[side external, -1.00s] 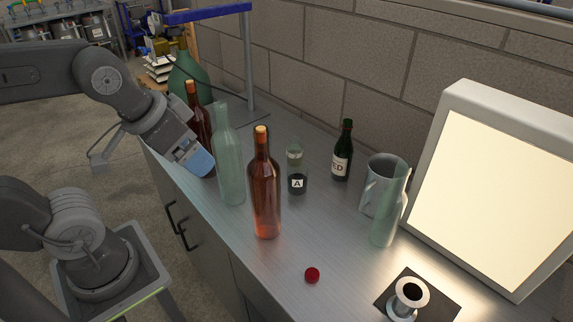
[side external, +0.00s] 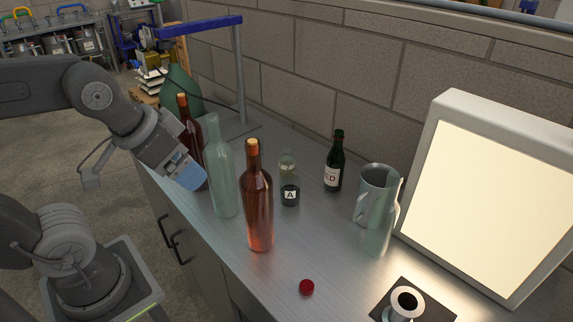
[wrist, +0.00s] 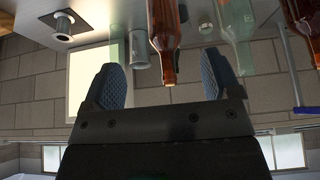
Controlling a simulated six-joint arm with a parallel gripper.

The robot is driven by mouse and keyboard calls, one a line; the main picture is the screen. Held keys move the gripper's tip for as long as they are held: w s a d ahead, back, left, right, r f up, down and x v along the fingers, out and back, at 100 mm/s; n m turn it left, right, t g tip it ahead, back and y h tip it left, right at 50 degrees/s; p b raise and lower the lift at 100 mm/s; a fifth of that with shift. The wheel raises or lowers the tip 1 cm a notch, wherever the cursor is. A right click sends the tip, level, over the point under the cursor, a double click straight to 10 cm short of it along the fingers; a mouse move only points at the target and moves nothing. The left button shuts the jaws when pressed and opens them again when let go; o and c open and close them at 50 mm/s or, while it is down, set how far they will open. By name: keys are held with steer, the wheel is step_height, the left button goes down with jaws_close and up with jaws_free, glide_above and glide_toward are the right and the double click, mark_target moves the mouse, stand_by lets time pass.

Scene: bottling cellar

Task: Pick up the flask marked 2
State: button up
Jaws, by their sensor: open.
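I see no readable 2 on any vessel in these frames. A small clear flask with dark liquid and a label reading A (side external: 289,192) stands upright mid-bench in the side view. My gripper (side external: 186,173) is at the bench's left edge, left of a tall clear bottle (side external: 223,180) and in front of a dark red-brown bottle (side external: 187,128). In the wrist view my gripper (wrist: 163,80) is open, its two blue pads apart with nothing held. An amber corked bottle (wrist: 163,35) shows between the pads in that upside-down view; whether it is within reach I cannot tell.
The amber bottle (side external: 258,215) stands at the front. A green bottle labelled ED (side external: 334,168), a metal jug (side external: 372,185) and a clear bottle (side external: 379,230) stand further right. A red cap (side external: 306,287) lies in front. A lit panel (side external: 490,190) stands at right; a blue-topped frame (side external: 205,26) behind.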

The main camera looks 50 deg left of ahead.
steer(key=w+a+r+m+g, duration=0.1)
steer(key=w+r+m, duration=0.15)
steer(key=w, duration=0.35)
steer(key=w+a+r+m+g, duration=0.1)
steer(key=w+a+r+m, duration=0.15)
steer(key=w, duration=0.45)
steer(key=m+g+y, duration=0.2)
steer(key=m+g, duration=0.2)
steer(key=m, duration=0.9)
glide_above(286, 158)
steer(key=d, duration=0.1)
step_height(286, 158, down, 18)
steer(key=f, duration=0.4)
steer(key=a+f, duration=0.1)
steer(key=f, duration=0.1)
steer(key=shift+w+f, duration=0.3)
steer(key=shift+w, duration=0.05)
steer(key=shift+w+a+f, duration=0.1)
steer(key=shift+a+f, duration=0.1)
steer(key=shift+f, duration=0.8)
steer(key=shift+w+a+f, duration=0.1)
steer(key=shift+a+f, duration=0.05)
steer(key=shift+f, duration=0.9)
steer(key=shift+w+a+f, duration=0.1)
steer(key=shift+a+f, duration=0.1)
steer(key=shift+f, duration=0.8)
steer(key=c, duration=1.1)
